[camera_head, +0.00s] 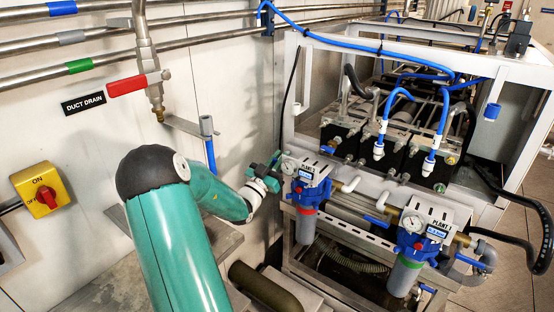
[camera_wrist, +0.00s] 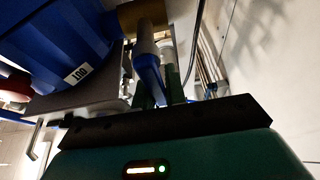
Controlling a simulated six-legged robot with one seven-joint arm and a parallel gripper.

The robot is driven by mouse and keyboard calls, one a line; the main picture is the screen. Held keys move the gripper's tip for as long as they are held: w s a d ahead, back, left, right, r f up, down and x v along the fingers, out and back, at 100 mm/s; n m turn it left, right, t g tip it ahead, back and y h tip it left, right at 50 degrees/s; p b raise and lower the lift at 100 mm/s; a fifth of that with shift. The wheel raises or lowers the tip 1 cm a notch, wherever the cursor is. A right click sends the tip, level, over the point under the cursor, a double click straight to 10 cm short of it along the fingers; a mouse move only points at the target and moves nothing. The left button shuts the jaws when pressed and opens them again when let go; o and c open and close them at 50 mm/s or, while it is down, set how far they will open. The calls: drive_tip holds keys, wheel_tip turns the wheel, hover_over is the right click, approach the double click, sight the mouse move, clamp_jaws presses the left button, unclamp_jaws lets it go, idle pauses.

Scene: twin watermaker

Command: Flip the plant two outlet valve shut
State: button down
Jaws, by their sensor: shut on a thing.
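The plant two filter unit (camera_head: 308,184), with a blue head, a red collar and a grey bowl, is the left one of two on the white frame. In the wrist view its blue housing (camera_wrist: 55,40) fills the upper left, with an upside-down "OUT" tag. My gripper (camera_head: 276,170) is at the left side of this unit. In the wrist view my gripper (camera_wrist: 158,92) is shut on the blue outlet valve handle (camera_wrist: 149,72), which sits below a brass fitting (camera_wrist: 128,18). In the head view the handle is mostly hidden by the gripper.
A second filter unit (camera_head: 411,240) with a green collar, labelled plant 1, stands to the right. A duct drain valve with a red handle (camera_head: 127,86) and a yellow switch box (camera_head: 40,190) are on the left wall. A grey bracket (camera_head: 190,127) sticks out above my arm.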

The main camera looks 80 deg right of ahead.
idle(0.4)
drive_tip(key=c, duration=1.4)
unclamp_jaws()
drive_tip(key=shift+s, duration=0.1)
drive_tip(key=shift+c, duration=0.2)
drive_tip(key=w+a+f+n+t, duration=0.2)
drive_tip(key=a+n+t, duration=0.1)
drive_tip(key=a+n, duration=0.2)
drive_tip(key=w+a+f+n+t, duration=0.2)
drive_tip(key=w+a+f+n, duration=0.1)
drive_tip(key=a+n, duration=0.3)
drive_tip(key=shift+a+f+t+h, duration=0.15)
drive_tip(key=shift+a+t+h, duration=0.15)
drive_tip(key=shift+a+t, duration=0.15)
